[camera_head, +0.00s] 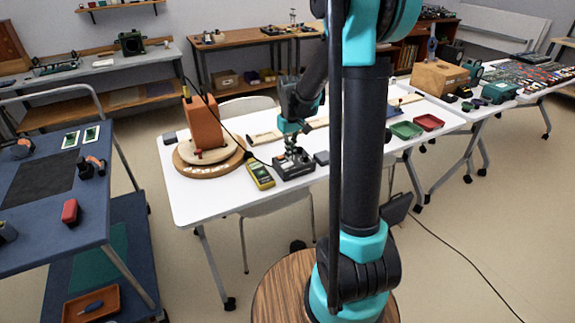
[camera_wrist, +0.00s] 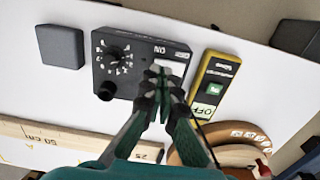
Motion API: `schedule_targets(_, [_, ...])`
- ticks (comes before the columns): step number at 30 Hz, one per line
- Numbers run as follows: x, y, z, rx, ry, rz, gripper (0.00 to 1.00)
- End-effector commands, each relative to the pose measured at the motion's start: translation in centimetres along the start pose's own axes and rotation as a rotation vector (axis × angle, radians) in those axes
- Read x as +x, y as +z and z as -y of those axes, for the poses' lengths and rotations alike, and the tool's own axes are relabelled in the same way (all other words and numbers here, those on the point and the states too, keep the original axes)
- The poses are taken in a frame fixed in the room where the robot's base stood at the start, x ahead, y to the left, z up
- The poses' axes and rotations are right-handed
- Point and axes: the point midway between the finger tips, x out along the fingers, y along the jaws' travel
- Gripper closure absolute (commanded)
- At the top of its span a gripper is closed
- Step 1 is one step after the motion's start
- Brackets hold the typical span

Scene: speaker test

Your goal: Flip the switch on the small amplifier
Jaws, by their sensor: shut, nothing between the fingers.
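The small amplifier (camera_wrist: 103,72) is a black box on the white table, with a dial, a dark knob and an "ON" label in the wrist view. It also shows in the head view (camera_head: 297,171), below my gripper. A pale switch (camera_wrist: 172,67) is on its top near the label, partly hidden by my fingers. My gripper (camera_wrist: 161,75) is shut and empty, with its fingertips over the switch area. I cannot tell whether they touch it. In the head view, my gripper (camera_head: 291,145) points down at the amplifier.
A dark block (camera_wrist: 60,46) sits on the other side. An orange box (camera_head: 203,122) stands on a round wooden base (camera_head: 181,162). A wooden ruler (camera_wrist: 75,135) lies nearby.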

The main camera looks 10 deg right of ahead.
Motion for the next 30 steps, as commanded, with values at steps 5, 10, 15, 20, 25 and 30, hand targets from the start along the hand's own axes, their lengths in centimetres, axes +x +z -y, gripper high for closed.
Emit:
schedule_targets(5, [0.2, 0.0, 0.0, 0.000, 0.000, 0.000, 1.00])
schedule_targets(10, [0.4, 0.0, 0.0, 0.000, 0.000, 0.000, 1.00])
schedule_targets(15, [0.6, 0.0, 0.0, 0.000, 0.000, 0.000, 1.00])
schedule_targets(20, [0.9, 0.0, 0.0, 0.000, 0.000, 0.000, 1.00])
schedule_targets(25, [1.1, 0.0, 0.0, 0.000, 0.000, 0.000, 1.00])
schedule_targets(30, [1.3, 0.0, 0.0, 0.000, 0.000, 0.000, 1.00])
